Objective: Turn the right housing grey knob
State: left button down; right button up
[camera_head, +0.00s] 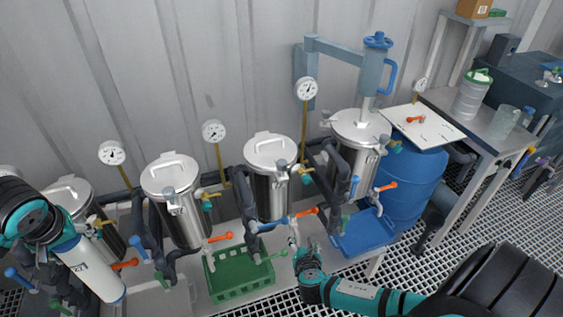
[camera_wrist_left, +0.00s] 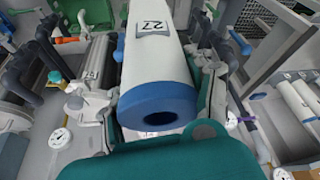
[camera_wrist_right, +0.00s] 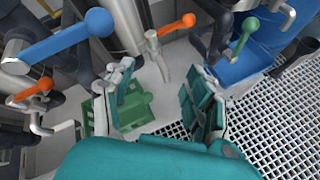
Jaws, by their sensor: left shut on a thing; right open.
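The rightmost steel housing (camera_head: 358,130) stands upright beside a blue barrel, with dark pipes and small handles around it. I cannot make out a grey knob on it. My right gripper (camera_wrist_right: 160,100) is open and empty, pointing down among valve handles. In the head view my right gripper (camera_head: 297,247) is below and left of that housing, near the middle housing (camera_head: 270,175). My left gripper (camera_wrist_left: 165,120) is shut on a white cartridge (camera_head: 88,268) with blue ends, also seen in the left wrist view (camera_wrist_left: 155,50). It holds the cartridge tilted at the far left.
A blue handle (camera_wrist_right: 65,38), an orange handle (camera_wrist_right: 176,26) and a green handle (camera_wrist_right: 243,38) surround my right gripper. A green crate (camera_head: 238,277) and a blue tray (camera_head: 362,235) stand below the housings. A side table (camera_head: 475,125) is at right. Grating floor is open in front.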

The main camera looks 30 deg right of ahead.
jog(key=w+a+r+n+t, duration=0.1)
jog(key=w+r+n+t, duration=0.2)
jog(key=r, duration=0.6)
jog(key=n+t+h, duration=0.1)
jog(key=n+t, duration=0.2)
jog(key=n, duration=0.1)
send_near(283, 168)
jog(key=p+x, duration=0.2)
jog(key=x, duration=0.9)
jog(key=shift+w+d+r, duration=0.1)
jog(key=shift+w+r, duration=0.05)
jog(key=shift+w, duration=0.2)
pick_arm(q)
jog(key=w+d+r, duration=0.3)
jog(key=r, duration=0.7)
jog(key=shift+w, duration=0.35)
pick_arm(e)
grip_shut()
